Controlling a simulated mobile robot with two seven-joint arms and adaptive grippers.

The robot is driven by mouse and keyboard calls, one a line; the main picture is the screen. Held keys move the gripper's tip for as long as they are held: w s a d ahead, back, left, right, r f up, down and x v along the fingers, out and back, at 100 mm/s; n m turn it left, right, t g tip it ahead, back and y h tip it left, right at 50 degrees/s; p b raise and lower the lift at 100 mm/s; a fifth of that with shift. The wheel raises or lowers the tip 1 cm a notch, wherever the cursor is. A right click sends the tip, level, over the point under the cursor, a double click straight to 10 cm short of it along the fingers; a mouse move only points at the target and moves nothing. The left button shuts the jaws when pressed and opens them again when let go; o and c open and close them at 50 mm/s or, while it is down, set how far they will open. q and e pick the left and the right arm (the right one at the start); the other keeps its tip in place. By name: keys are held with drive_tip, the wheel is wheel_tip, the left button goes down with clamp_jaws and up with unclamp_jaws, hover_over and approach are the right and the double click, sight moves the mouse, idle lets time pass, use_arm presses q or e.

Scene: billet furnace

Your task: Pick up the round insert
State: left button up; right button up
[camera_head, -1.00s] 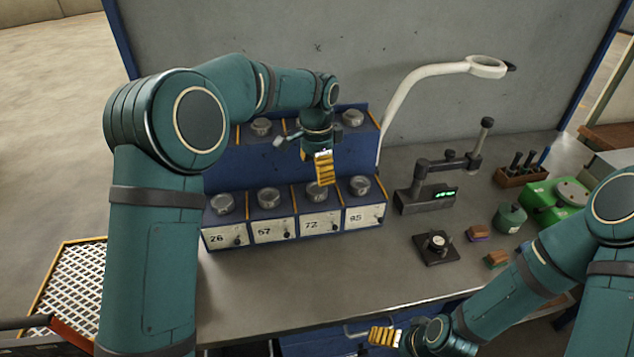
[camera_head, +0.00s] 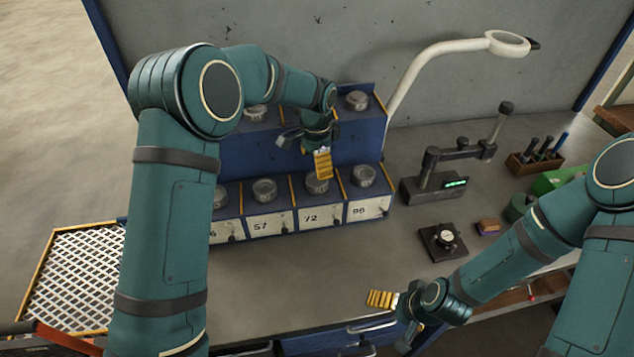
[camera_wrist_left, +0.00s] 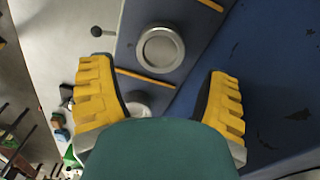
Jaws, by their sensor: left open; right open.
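Round metal inserts sit in a blue rack (camera_head: 240,163) with two tiers. On the lower tier they stand behind the labels 57 (camera_head: 264,190), 72 (camera_head: 317,183) and one reading about 96 (camera_head: 363,176); another at left is partly hidden by my arm. My left gripper (camera_head: 322,163) is open and empty, above the insert behind label 72. In the left wrist view, one round insert (camera_wrist_left: 160,48) lies beyond the open left gripper (camera_wrist_left: 160,76), and a second (camera_wrist_left: 137,110) is partly covered. My right gripper (camera_head: 381,299) is open and empty near the bench's front edge.
A white magnifier lamp (camera_head: 430,50) arches up behind the rack. A dark gauge with a green display (camera_head: 433,187) and a small black fixture (camera_head: 443,241) stand to the right. A mesh tray (camera_head: 75,278) is at the left. Bench in front of the rack is clear.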

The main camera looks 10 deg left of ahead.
sight(317, 180)
use_arm(q)
drive_tip(key=shift+w+f, duration=0.25)
drive_tip(key=shift+f, duration=0.15)
drive_tip(key=shift+s+f, duration=0.25)
drive_tip(key=shift+s, duration=0.05)
wheel_tip(317, 180, down, 6)
drive_tip(key=shift+w+r, duration=0.15)
drive_tip(key=shift+r, duration=0.05)
drive_tip(key=shift+w+r, duration=0.1)
drive_tip(key=c, duration=1)
